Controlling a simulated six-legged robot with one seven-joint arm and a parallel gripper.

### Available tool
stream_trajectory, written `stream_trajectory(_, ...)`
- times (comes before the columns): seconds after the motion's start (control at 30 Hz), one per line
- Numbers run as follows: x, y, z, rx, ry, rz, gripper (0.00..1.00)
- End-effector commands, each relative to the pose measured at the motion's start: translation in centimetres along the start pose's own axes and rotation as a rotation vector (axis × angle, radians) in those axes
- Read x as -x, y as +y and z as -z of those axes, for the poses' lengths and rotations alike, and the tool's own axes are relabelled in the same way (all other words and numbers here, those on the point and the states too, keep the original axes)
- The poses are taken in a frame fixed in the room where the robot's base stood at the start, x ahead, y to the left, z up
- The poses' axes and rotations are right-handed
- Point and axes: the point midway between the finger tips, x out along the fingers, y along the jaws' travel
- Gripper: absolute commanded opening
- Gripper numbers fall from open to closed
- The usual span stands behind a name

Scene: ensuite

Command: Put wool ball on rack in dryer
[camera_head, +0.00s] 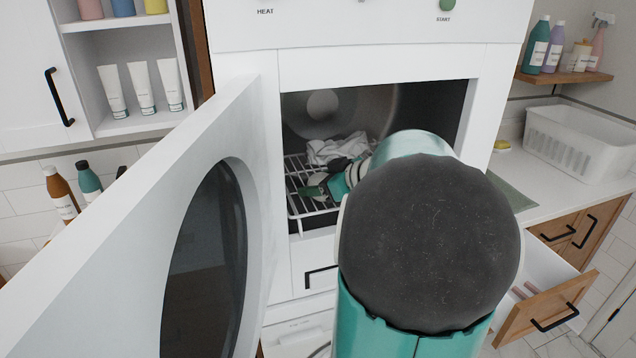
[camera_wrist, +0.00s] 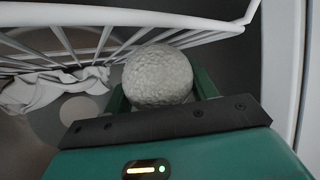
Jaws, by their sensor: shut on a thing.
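The grey-white wool ball (camera_wrist: 158,75) sits between the green fingers of my gripper (camera_wrist: 160,90) in the wrist view. My gripper is shut on it. In the head view my gripper (camera_head: 318,188) is inside the open dryer (camera_head: 360,65), over the white wire rack (camera_head: 294,208); the ball is not clearly visible there. The rack also shows in the wrist view (camera_wrist: 200,20), close beside the ball. I cannot tell whether ball and rack touch.
A crumpled white cloth (camera_head: 340,148) lies at the back of the rack. The dryer door (camera_head: 150,190) stands open on the left. My arm hides the right of the opening. An open drawer (camera_head: 545,300) juts out at lower right.

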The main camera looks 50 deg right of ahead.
Motion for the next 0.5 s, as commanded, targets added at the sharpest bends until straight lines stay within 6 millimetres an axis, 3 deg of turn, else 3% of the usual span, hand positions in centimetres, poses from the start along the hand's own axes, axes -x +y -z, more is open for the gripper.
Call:
stream_trajectory(0.2,-0.12,-0.02,-0.26,-0.001,0.0,0.001,0.36)
stream_trajectory(0.23,-0.11,-0.01,-0.25,-0.001,0.0,0.0,0.61)
stream_trajectory(0.3,-0.09,0.0,-0.23,0.0,0.0,0.0,0.75)
stream_trajectory(0.33,-0.08,0.0,-0.23,0.0,0.0,0.0,0.8)
stream_trajectory(0.5,-0.07,0.0,-0.22,0.0,0.0,0.0,0.8)
